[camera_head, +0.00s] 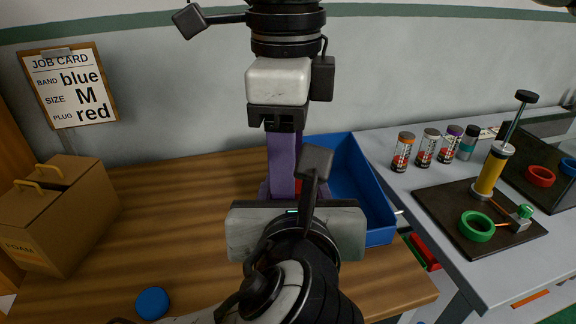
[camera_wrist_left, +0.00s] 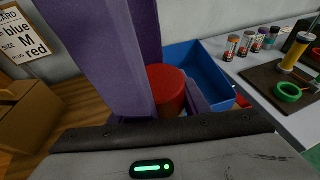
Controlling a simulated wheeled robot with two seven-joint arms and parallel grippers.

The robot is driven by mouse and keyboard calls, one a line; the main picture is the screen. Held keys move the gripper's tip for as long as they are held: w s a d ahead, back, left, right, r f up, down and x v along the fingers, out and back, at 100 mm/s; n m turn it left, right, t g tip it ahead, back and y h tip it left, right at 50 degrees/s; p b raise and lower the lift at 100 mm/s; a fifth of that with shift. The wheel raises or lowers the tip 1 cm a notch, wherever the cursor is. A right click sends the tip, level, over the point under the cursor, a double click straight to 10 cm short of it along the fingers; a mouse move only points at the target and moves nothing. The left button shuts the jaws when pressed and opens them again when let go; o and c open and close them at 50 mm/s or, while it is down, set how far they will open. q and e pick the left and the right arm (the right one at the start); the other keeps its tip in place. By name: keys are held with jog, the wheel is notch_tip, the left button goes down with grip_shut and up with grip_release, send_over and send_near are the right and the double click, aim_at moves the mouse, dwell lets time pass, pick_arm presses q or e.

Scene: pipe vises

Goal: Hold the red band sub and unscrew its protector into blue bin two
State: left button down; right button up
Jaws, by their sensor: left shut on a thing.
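A red cylinder (camera_wrist_left: 167,88), its round top showing, stands between purple fingers in the left wrist view. My left gripper (camera_wrist_left: 172,108) is low in the middle and shut on this red piece. My right gripper (camera_head: 283,190) comes down from above; its long purple fingers reach beside the red piece and partly hide it. Whether they touch it is unclear. A blue bin (camera_head: 381,205) stands just behind and to the right; I see no number on it.
A cardboard foam box (camera_head: 75,215) stands at left, a blue disc (camera_head: 152,303) at the front. On the grey bench are several small banded cylinders (camera_head: 427,147) and a dark board (camera_head: 450,225) with a yellow post and green ring. The wooden table's left middle is clear.

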jog(key=c, duration=0.8)
jog(key=n, duration=0.3)
jog(key=shift+n, duration=0.3)
jog(key=o, duration=1.2)
jog(key=shift+c, duration=0.2)
jog(key=shift+s, duration=0.1)
